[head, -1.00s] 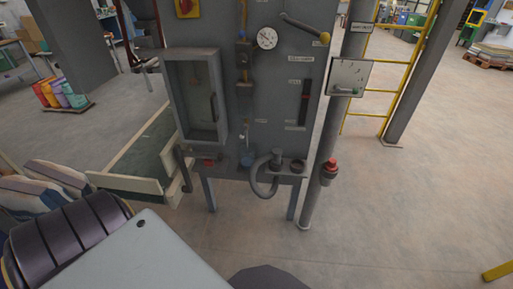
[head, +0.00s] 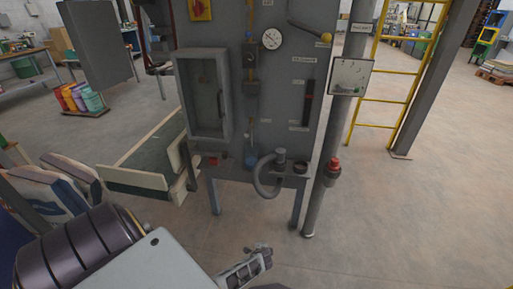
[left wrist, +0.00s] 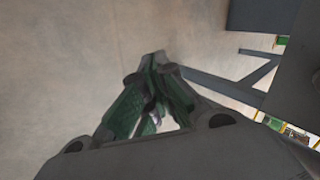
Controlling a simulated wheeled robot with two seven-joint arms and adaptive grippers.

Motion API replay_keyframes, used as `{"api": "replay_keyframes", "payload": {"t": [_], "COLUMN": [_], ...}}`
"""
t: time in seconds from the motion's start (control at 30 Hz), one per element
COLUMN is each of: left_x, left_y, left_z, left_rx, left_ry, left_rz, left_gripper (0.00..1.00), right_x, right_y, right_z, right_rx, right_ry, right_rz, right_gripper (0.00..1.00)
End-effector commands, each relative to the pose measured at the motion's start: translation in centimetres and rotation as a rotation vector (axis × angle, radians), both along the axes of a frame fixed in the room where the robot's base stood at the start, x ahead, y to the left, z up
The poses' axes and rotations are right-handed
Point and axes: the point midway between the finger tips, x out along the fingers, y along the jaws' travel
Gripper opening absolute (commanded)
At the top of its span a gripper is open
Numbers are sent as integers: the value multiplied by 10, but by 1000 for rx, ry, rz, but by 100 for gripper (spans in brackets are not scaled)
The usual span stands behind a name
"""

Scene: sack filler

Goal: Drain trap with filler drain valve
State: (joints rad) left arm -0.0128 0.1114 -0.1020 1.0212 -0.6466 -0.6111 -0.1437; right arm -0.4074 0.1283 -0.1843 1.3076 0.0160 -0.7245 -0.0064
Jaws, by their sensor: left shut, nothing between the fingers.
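The filler cabinet (head: 275,100) stands upright ahead of me. I cannot tell for sure which fitting is the trap or the drain valve; the labels are too small to read. A lever with a yellow end (head: 310,31) is at the top right of the panel. My left gripper (head: 265,253) is low in front of the cabinet, apart from it. In the left wrist view its fingers (left wrist: 155,62) are shut and empty above the floor. My right gripper is not visible.
A curved grey hose (head: 264,180) hangs at the cabinet's lower edge. A grey post (head: 322,190) with a red-topped fitting (head: 333,164) stands to its right. A low green-bedded conveyor (head: 150,160) lies to the left. Floor at right is open.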

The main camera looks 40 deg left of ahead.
Motion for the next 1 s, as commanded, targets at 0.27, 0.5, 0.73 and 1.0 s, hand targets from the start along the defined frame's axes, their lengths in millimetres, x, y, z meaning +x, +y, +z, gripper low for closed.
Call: {"api": "replay_keyframes", "payload": {"t": [0.27,0.5,0.73,1.0], "left_x": [92,149,183,192], "left_y": [27,52,74,97], "left_z": [82,171,264,374], "left_rx": [217,414,599,797], "left_ry": [-112,-206,-295,-388], "left_rz": [-29,-4,63,191], "left_gripper": [0,0,0,0], "right_x": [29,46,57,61], "right_y": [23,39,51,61], "right_z": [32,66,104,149], "right_rx": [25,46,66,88], "right_ry": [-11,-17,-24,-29], "right_rz": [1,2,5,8], "right_gripper": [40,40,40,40]}}
